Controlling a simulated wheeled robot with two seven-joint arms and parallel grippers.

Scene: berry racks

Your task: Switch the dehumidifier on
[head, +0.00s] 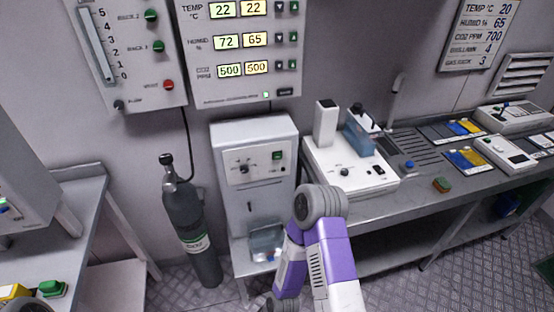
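The dehumidifier appears to be the pale grey cabinet (224,194) at the middle of the head view, against the back wall. Its front panel (257,164) carries a dark round knob (243,169) and a green switch (277,155). I cannot tell the switch's setting. A clear container (266,243) sits low at its front, partly hidden by my purple and white arm. That arm rises from the bottom edge, bends at a grey joint right of the cabinet and goes back down. No gripper fingers show in the head view.
A dark gas cylinder (187,220) stands left of the cabinet. A wall controller (241,86) above shows humidity 72 and 65. A bench (405,210) on the right bears a white device (348,177) and trays. Another bench (62,222) is at left.

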